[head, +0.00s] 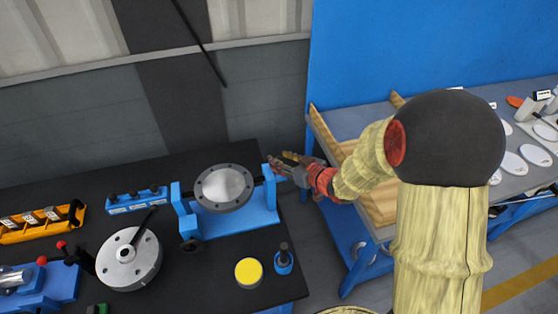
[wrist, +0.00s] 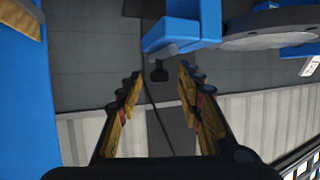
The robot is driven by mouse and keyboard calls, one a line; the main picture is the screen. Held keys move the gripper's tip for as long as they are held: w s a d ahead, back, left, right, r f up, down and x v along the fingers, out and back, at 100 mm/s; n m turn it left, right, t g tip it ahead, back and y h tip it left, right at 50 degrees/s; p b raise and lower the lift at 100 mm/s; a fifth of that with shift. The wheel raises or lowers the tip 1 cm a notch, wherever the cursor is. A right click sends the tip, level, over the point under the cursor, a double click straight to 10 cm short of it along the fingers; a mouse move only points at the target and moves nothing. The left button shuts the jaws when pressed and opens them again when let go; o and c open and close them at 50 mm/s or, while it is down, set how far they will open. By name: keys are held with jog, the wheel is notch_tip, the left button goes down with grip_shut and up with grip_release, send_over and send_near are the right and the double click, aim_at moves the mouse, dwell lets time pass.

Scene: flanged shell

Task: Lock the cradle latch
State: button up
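The blue cradle (head: 240,219) stands on the black bench and holds a grey flanged shell (head: 224,187), its round flange facing up. My gripper (head: 275,164) is at the cradle's right upright in the head view, with its fingers pointing left toward it. In the wrist view my gripper (wrist: 160,80) is open, with nothing held between its fingers. A blue arm of the cradle (wrist: 172,35) and a small black knob (wrist: 158,74), possibly the latch handle, show just beyond the fingertips. The knob lines up between the fingers; I cannot tell its distance. The shell's flange (wrist: 270,22) is at upper right.
A round grey fixture with a black handle (head: 128,258) stands left of the cradle. A yellow-topped cylinder (head: 248,272) and a blue holder (head: 284,262) stand in front. A blue rack (head: 137,200) and orange tray (head: 40,225) lie further left. A second table (head: 345,125) is at right.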

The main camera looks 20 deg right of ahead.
jog(key=shift+x, duration=0.85)
jog(key=c, duration=0.3)
grip_shut()
